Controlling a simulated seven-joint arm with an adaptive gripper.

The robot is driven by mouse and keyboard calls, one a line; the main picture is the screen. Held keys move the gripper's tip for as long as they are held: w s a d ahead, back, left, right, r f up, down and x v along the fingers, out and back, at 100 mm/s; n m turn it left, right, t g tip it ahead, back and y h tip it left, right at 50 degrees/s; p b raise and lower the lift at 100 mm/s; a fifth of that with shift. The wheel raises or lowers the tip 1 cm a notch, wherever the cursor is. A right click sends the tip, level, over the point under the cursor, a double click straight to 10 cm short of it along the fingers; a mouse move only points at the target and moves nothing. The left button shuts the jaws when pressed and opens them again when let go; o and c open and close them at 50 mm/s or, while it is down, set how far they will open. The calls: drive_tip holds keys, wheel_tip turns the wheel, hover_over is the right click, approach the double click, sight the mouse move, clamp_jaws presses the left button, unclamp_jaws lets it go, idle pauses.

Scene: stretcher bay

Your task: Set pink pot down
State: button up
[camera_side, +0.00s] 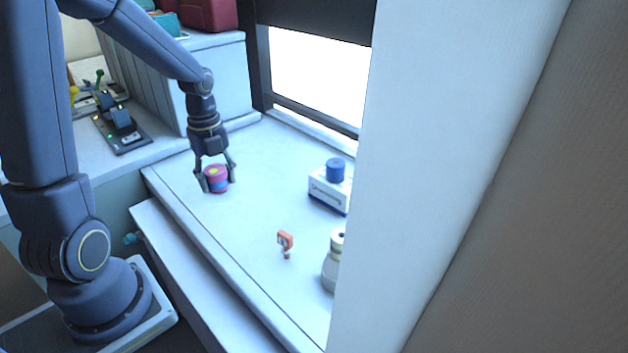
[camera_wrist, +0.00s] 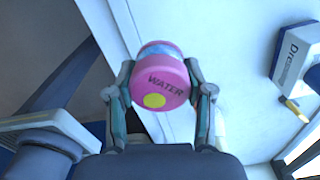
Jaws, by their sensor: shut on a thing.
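The pink pot (camera_side: 216,179) is between the fingers of my gripper (camera_side: 215,180), low over the white worktop (camera_side: 260,200) near its left end. I cannot tell whether its base touches the surface. In the wrist view the pot (camera_wrist: 160,82) has a pink lid marked "WATER" with a yellow dot, and a pale blue band below it. My gripper (camera_wrist: 163,92) is shut on the pot, one finger on each side.
A white box (camera_side: 330,190) with a blue cylinder (camera_side: 335,170) on top stands to the right. A small orange item (camera_side: 285,241) and a pale bottle (camera_side: 332,268) are nearer the front. A pale pillar (camera_side: 440,170) hides the worktop's right end. The middle is clear.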

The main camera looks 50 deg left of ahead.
drive_tip(key=w+a+f, duration=0.1)
drive_tip(key=w, duration=0.1)
drive_tip(key=w+a+f, duration=0.1)
drive_tip(key=w, duration=0.2)
drive_tip(key=w+a+f, duration=0.1)
drive_tip(key=w+f, duration=0.1)
drive_tip(key=w, duration=0.1)
hover_over(258, 198)
drive_tip(key=f, duration=0.2)
drive_tip(key=s+f, duration=0.1)
drive_tip(key=f, duration=0.1)
drive_tip(key=shift+d+f, duration=0.2)
drive_tip(key=shift+w+a+f, duration=0.2)
drive_tip(key=shift+w+f, duration=0.45)
drive_tip(key=shift+f, duration=1.55)
drive_tip(key=shift+f, duration=0.1)
drive_tip(key=o, duration=1.2)
